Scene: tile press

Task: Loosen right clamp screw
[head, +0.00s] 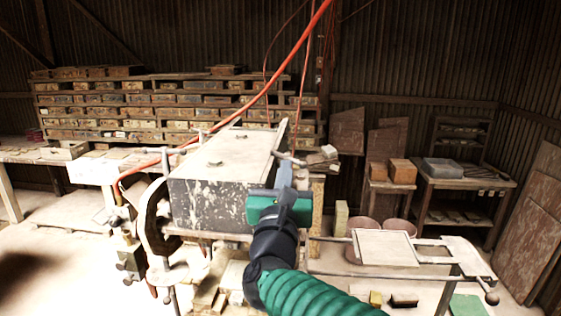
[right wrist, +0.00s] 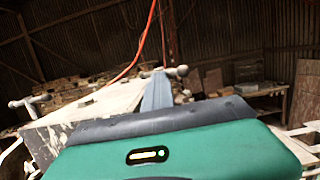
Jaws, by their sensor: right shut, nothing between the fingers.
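The right clamp screw shows as a pale T-shaped bar handle (head: 298,161) at the right side of the press box (head: 205,200). It also shows in the right wrist view (right wrist: 180,71), just beyond the fingertips. My right gripper (head: 285,163) has a green body and grey-blue fingers pointing away from me. Its fingers (right wrist: 159,76) are shut and empty, their tips close to the handle and overlapping it in the picture. I cannot tell whether they touch it. The screw's shaft is mostly hidden. My left gripper is not in view.
Another bar handle (head: 165,155) stands at the box's left. An orange hose (head: 262,88) hangs across the view. A metal frame with a flat plate (head: 385,247) extends to the right. Shelves of moulds (head: 180,98) and a side table (head: 465,180) stand behind.

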